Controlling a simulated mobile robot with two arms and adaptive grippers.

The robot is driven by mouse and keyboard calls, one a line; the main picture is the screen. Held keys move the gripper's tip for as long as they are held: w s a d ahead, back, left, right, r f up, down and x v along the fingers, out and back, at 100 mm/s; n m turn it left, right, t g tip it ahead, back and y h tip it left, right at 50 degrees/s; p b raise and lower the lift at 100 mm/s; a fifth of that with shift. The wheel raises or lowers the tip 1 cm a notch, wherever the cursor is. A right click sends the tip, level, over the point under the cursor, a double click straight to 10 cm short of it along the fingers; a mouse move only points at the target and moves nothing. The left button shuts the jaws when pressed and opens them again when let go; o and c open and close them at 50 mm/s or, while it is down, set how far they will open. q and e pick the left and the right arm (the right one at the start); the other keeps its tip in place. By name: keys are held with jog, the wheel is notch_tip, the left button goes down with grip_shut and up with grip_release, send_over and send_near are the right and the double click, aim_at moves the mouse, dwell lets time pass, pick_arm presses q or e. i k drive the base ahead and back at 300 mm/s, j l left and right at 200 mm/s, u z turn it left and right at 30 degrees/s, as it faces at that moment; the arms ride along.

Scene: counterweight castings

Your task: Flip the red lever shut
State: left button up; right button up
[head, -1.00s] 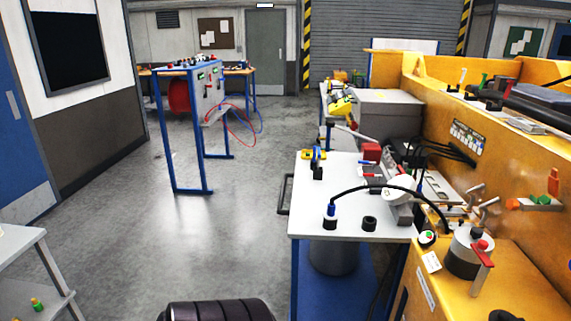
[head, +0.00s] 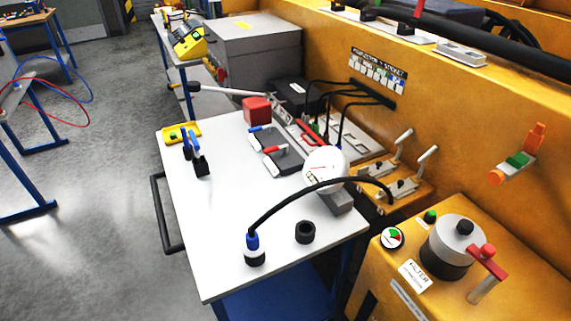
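A red lever (head: 487,262) is at the filter unit (head: 447,248) on the yellow housing, at the lower right of the head view. It is a flat red bar with a red knob on top, beside the round grey and black canister, with a grey post under its outer end. I cannot tell whether it is open or shut. A smaller red-tipped lever (head: 272,149) lies on a dark plate on the white table, near a blue-tipped one (head: 260,129). Neither of my grippers is in view.
The white table (head: 225,240) carries a black cable with a blue plug (head: 253,246), a black ring (head: 305,231), a white gauge (head: 324,170) and a red block (head: 257,110). The yellow wall (head: 470,120) rises behind. Open floor (head: 90,220) lies left.

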aim_at(276, 148)
jog(key=i+j, duration=0.35)
jog(key=k, duration=0.6)
jog(key=z, duration=2.1)
jog(key=k+j, duration=0.15)
jog(key=j, duration=0.25)
jog(key=k+j, duration=0.15)
jog(key=j, duration=0.25)
jog(key=k+j, duration=0.15)
jog(key=j, duration=0.25)
jog(key=k+j, duration=0.15)
jog(key=j, duration=0.25)
jog(key=k+j, duration=0.15)
jog(key=j, duration=0.2)
jog(key=k+j, duration=0.1)
jog(key=j, duration=0.3)
jog(key=k+j, duration=0.15)
jog(key=j, duration=0.25)
jog(key=k+j, duration=0.15)
jog(key=j, duration=0.25)
